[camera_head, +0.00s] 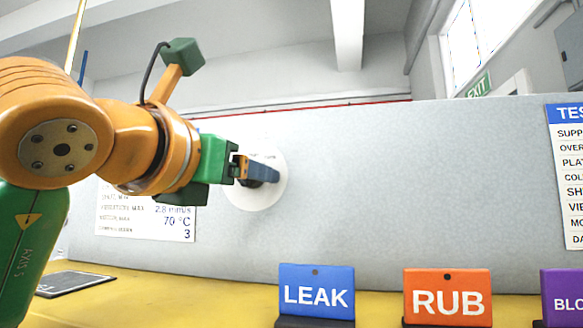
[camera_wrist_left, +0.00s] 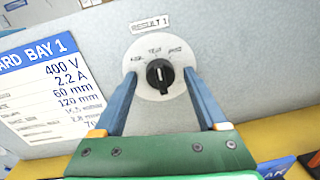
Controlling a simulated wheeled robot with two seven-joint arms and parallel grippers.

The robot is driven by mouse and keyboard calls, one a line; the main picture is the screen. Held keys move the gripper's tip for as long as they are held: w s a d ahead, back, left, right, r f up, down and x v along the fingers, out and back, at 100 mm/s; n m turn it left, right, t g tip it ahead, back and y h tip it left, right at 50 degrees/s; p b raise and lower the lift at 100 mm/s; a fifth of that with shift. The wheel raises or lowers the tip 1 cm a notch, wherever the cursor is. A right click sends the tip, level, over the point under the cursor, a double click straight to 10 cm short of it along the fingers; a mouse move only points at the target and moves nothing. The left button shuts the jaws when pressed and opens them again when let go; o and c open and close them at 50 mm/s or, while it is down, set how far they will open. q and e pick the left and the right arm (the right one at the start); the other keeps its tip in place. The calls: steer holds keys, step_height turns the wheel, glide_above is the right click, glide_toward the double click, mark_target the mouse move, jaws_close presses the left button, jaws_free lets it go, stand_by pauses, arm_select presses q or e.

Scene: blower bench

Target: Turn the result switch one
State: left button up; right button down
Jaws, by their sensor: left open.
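The result switch one is a black knob (camera_wrist_left: 159,74) on a round white dial plate (camera_wrist_left: 148,52), below a "RESULT 1" label (camera_wrist_left: 150,25) on the grey panel. In the left wrist view its white pointer line stands about upright, near the middle mark. My left gripper (camera_wrist_left: 160,80) is open, with one blue finger on each side of the knob. I cannot tell whether the fingers touch it. In the head view my left gripper (camera_head: 262,172) is in front of the white dial plate (camera_head: 270,195) and hides most of the knob. My right gripper is not in view.
A data sheet (camera_wrist_left: 50,92) is on the panel left of the dial. A blue LEAK sign (camera_head: 316,291), an orange RUB sign (camera_head: 447,296) and a purple sign (camera_head: 565,296) stand on the yellow bench (camera_head: 225,300). Another sheet (camera_head: 568,180) is at the right.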

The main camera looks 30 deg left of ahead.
arm_select(q)
steer(key=shift+s+d, duration=0.1)
steer(key=shift+s, duration=0.15)
steer(key=c, duration=0.7)
jaws_close()
steer(key=n+b, duration=0.3)
steer(key=n, duration=0.5)
steer(key=shift+n+b, duration=0.4)
steer(key=shift+n, duration=0.3)
steer(key=o, duration=0.7)
jaws_free()
